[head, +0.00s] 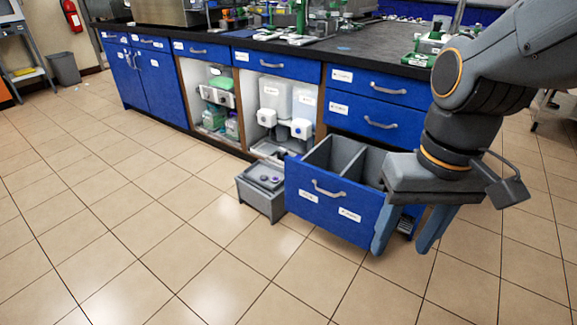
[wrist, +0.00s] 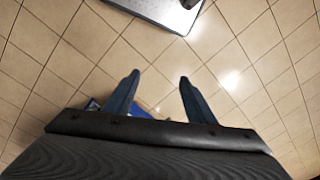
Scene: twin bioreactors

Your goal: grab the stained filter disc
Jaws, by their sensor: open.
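I cannot clearly pick out a stained filter disc. A grey box (head: 260,198) on the floor has small dark and purple round items (head: 276,178) on its top, too small to identify. A small flat blue disc (head: 343,48) lies on the black countertop; no stain can be made out. My gripper (head: 403,251) points down at the right end of the open blue drawer (head: 325,208), its fingers in front of the drawer in the picture. In the wrist view my gripper (wrist: 157,80) is open and empty, with floor tiles between and beyond its fingers.
The open drawer sticks out from the blue cabinets, with grey compartments inside. Open bays hold white containers (head: 272,97). The tiled floor (head: 130,230) at left and front is clear. A grey-edged object (wrist: 160,12) shows at the wrist view's top.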

